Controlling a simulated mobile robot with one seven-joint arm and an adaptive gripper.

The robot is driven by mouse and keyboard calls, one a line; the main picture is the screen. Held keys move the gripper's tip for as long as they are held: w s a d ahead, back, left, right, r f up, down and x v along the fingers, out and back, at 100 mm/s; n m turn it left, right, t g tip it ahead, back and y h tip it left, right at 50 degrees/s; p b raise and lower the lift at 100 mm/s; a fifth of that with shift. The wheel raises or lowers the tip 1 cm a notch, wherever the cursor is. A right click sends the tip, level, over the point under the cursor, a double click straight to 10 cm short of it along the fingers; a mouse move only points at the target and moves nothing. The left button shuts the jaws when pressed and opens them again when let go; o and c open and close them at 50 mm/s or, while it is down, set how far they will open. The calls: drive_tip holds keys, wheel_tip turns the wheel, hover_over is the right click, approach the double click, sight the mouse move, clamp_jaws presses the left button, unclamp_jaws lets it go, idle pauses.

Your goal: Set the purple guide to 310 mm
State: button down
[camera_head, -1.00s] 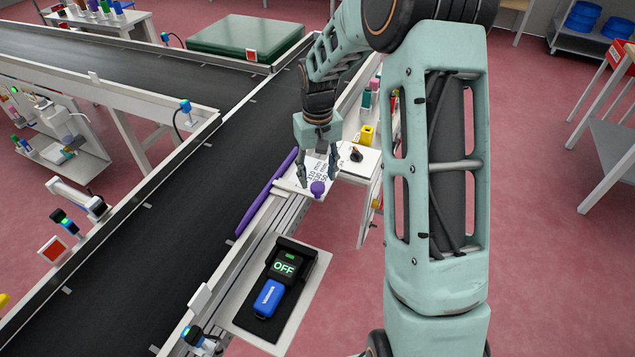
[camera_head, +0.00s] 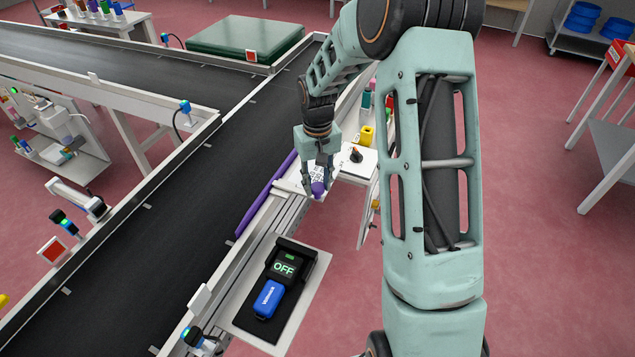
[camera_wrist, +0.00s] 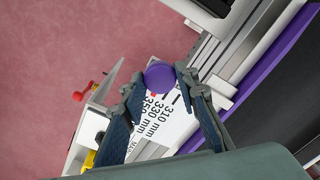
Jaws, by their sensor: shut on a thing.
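The purple guide (camera_head: 266,195) is a long bar along the right edge of the black conveyor; it also shows in the wrist view (camera_wrist: 277,60). Its round purple knob (camera_head: 318,188) sits by a white scale plate (camera_head: 290,185). In the wrist view the knob (camera_wrist: 159,76) is between the fingertips of my gripper (camera_wrist: 158,80), which is shut on it. The plate (camera_wrist: 177,130) reads 310 mm, 330 mm and 350 mm, with a small red mark near the knob. Part of the plate is hidden by my fingers. My gripper also shows in the head view (camera_head: 318,185).
A box with a lit OFF display (camera_head: 284,268) and a blue part (camera_head: 268,298) sits on a panel in front. A small white table (camera_head: 357,162) with a yellow item (camera_head: 366,135) stands right of the plate. The conveyor belt (camera_head: 165,210) is empty here.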

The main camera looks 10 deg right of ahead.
sight(302, 192)
drive_tip(key=shift+w+a+r, duration=0.1)
drive_tip(key=shift+w+a, duration=0.6)
drive_tip(key=shift+a, duration=0.25)
drive_tip(key=shift+w+a, duration=0.7)
drive_tip(key=shift+a, duration=0.25)
drive_tip(key=c, duration=1.5)
unclamp_jaws()
drive_tip(key=shift+a, duration=0.1)
drive_tip(key=shift+r, duration=0.1)
wheel_tip(302, 192, up, 12)
